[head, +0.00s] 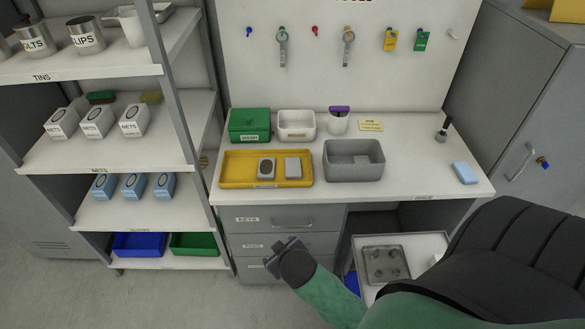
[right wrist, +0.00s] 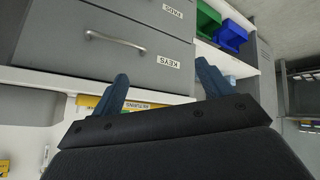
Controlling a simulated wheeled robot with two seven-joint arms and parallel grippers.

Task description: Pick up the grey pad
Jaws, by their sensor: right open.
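Two small grey items lie in the yellow tray (head: 226,170) on the bench: a plain light grey block (head: 292,167), which looks like the grey pad, and a darker grey piece with an oval mark (head: 266,168). A pale piece also shows inside the grey bin (head: 340,173), too small to identify. My right gripper (head: 284,246) is in front of the bench drawers, below and apart from the tray. In the right wrist view it is open and empty (right wrist: 163,80). My left gripper is in neither view.
Closed drawers (head: 262,218) face my right gripper. A blue block (head: 465,173) lies at the bench's right. Shelves (head: 120,155) stand left. The bench's middle right is clear.

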